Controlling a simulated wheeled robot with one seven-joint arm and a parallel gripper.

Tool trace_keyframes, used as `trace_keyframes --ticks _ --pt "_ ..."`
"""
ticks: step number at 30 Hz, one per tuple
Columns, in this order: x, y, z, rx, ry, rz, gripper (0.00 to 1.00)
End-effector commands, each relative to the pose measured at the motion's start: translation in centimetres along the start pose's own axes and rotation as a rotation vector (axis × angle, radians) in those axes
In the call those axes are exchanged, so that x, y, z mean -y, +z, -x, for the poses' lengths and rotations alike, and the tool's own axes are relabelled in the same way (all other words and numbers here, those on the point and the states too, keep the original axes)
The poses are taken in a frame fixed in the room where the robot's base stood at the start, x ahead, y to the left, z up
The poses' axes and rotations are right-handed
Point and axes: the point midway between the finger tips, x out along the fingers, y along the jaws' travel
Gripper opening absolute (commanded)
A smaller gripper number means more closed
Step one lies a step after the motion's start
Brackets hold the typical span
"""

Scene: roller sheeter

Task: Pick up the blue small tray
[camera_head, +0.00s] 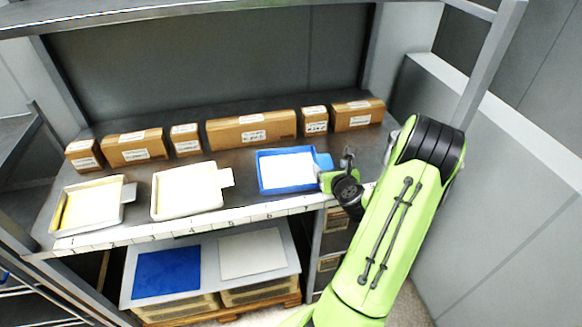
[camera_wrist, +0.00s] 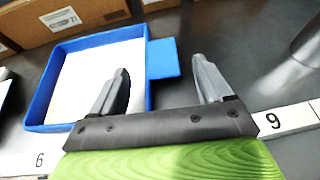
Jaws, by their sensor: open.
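The blue small tray (camera_head: 262,186) lies on the shelf in the head view, right of two pale trays. It has a white inside and a blue tab at its right side. In the wrist view the blue tray (camera_wrist: 38,112) is at the upper left, with its tab (camera_wrist: 162,58) pointing right. My gripper (camera_wrist: 162,85) is open and empty. Its fingers point toward the tab, which lies beyond and between the fingertips in the picture. The left finger overlaps the tray's right edge in view; I cannot tell whether it touches.
A white tray (camera_head: 158,192) and a cream tray (camera_head: 62,212) stand to the left on the same shelf. Several cardboard boxes (camera_head: 250,130) line the back. A numbered strip (camera_head: 200,225) runs along the shelf's front edge. A grey post (camera_head: 490,65) stands at the right.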

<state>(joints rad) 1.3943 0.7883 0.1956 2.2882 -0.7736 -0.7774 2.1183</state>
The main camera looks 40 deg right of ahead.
Motion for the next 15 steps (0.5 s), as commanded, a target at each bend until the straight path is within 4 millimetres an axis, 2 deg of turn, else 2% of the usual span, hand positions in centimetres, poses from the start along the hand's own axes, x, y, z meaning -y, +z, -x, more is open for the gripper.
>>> trace_keyframes --ticks 3,7,15 --pt "-0.1 -0.2 -2.3 0.002 0.003 0.003 0.79" --pt "0.0 -0.2 -4.4 0.002 0.002 0.002 0.79" --pt "0.1 -0.1 -4.9 0.001 0.000 0.000 0.77"
